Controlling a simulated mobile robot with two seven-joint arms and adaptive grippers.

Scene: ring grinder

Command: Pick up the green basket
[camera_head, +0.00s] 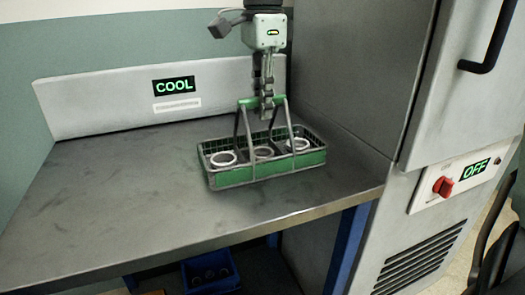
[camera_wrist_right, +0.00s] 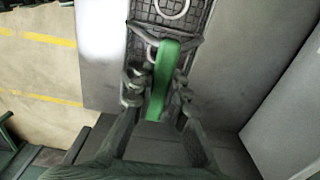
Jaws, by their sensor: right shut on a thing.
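The green basket (camera_head: 270,170) stands on the grey metal table, with several white rings lying in it. Its raised handle has a green grip bar. My right gripper (camera_head: 266,106) comes down from above and is shut on the green handle bar. In the right wrist view the green handle bar (camera_wrist_right: 163,80) lies between the fingers of my right gripper (camera_wrist_right: 158,92), and part of the basket (camera_wrist_right: 140,40) shows beyond it. The basket appears level and to be resting on the table. My left gripper is not in view.
The table (camera_head: 110,205) is bare to the left of the basket. A back panel (camera_head: 60,100) carries a green "COOL" sign. A tall grey machine (camera_head: 350,70) with a red switch (camera_head: 442,187) and an "OFF" sign stands close on the right. A blue bin (camera_head: 210,272) sits below the table.

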